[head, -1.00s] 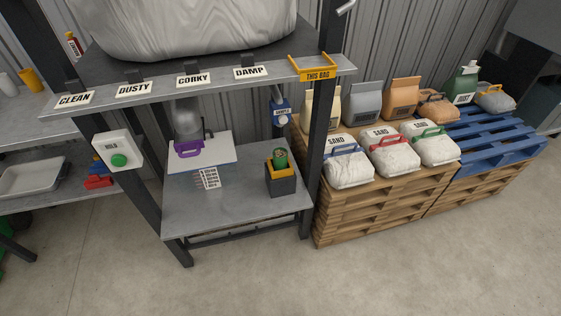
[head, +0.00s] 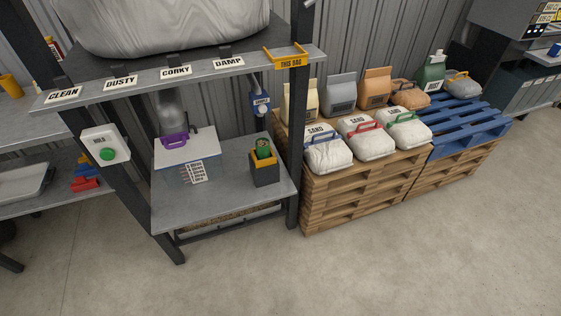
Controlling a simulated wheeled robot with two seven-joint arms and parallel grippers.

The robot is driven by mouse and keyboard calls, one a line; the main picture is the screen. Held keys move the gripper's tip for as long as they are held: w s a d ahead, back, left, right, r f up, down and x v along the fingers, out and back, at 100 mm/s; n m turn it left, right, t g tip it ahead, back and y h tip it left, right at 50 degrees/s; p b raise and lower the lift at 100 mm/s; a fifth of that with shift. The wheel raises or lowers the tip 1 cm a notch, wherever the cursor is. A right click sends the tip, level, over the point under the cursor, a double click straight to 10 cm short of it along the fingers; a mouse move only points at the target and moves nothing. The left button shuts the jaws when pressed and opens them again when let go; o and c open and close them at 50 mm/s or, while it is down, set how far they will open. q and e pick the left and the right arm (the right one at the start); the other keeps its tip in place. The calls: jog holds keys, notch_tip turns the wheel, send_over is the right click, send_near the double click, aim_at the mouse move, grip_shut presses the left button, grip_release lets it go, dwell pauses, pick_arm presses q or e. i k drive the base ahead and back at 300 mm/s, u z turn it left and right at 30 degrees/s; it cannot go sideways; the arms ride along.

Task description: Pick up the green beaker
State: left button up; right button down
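A green cylinder (head: 263,147), which looks like the green beaker, stands upright in a dark grey square holder (head: 265,173) with a yellow upper edge. The holder sits on the right part of the grey lower shelf (head: 222,202) of the stand. Only the upper part of the green cylinder shows; the holder hides the rest. Neither of my grippers is in view.
A clear bin (head: 172,172) with a white lid and purple handle stands left of the holder. Dark posts (head: 297,130) and the labelled upper shelf (head: 140,87) frame the space. Pallets (head: 350,185) with bags stand right. The floor (head: 350,270) in front is clear.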

aim_at(262, 145)
jog(key=z, duration=0.45)
jog(key=k, duration=1.05)
jog(key=z, duration=1.05)
jog(key=i, duration=1.85)
jog(key=u, duration=0.9)
jog(key=i, duration=0.75)
jog(key=u, duration=0.7)
